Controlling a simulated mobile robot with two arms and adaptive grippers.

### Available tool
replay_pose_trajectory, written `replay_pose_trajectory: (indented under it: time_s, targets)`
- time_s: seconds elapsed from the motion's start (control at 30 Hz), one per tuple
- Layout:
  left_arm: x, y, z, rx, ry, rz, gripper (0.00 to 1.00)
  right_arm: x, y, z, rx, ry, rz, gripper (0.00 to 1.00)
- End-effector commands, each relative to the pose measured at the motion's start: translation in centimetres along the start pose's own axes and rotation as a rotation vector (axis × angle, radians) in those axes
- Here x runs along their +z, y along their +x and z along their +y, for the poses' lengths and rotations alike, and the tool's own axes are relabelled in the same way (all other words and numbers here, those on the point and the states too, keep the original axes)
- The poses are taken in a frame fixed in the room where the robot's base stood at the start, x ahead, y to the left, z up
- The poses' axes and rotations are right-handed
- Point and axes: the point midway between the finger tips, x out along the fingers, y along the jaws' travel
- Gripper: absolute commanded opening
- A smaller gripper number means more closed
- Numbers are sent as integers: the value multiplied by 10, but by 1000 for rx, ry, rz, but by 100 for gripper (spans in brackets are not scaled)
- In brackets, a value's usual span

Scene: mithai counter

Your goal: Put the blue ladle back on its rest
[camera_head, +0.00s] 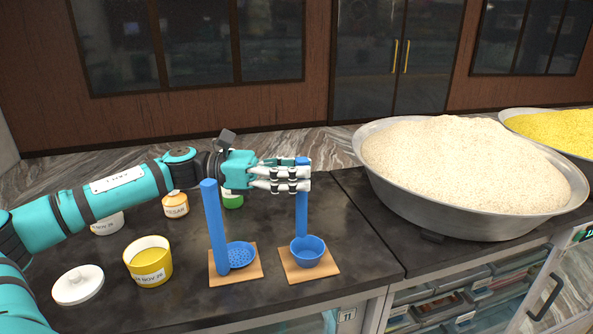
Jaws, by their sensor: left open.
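The blue ladle (308,251) stands with its deep bowl on a square wooden rest (322,272) and its handle upright. My left gripper (301,177) is open at the top of that handle; its fingers cover part of the handle, and the blue tip shows just above them. I cannot tell whether the fingers touch it. A blue slotted skimmer (215,225) stands on a second wooden rest (228,278) just to the left, its handle upright. My right gripper is not in view.
A yellow tub (154,277), a white lid (78,288), an orange-brown jar (175,204), a green jar (232,201) and a white container (107,224) stand on the dark counter (365,240). A large metal bowl (455,222) of pale grains stands at right, with a bowl of yellow food behind.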

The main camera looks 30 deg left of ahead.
Motion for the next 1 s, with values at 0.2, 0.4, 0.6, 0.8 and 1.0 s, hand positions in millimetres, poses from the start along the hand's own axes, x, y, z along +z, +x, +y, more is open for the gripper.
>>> replay_pose_trajectory:
  time_s: [0.2,0.4,0.6,0.8,1.0]
  targets:
    - [3,-1,0,1,0,2,41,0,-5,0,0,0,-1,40]
    - [-8,-26,1,5,0,10,41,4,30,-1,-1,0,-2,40]
    - [-6,-59,1,6,5,6,41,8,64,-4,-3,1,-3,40]
    - [-1,-98,1,5,5,-1,41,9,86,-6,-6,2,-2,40]
    - [2,-117,0,1,1,-1,41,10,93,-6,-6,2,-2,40]
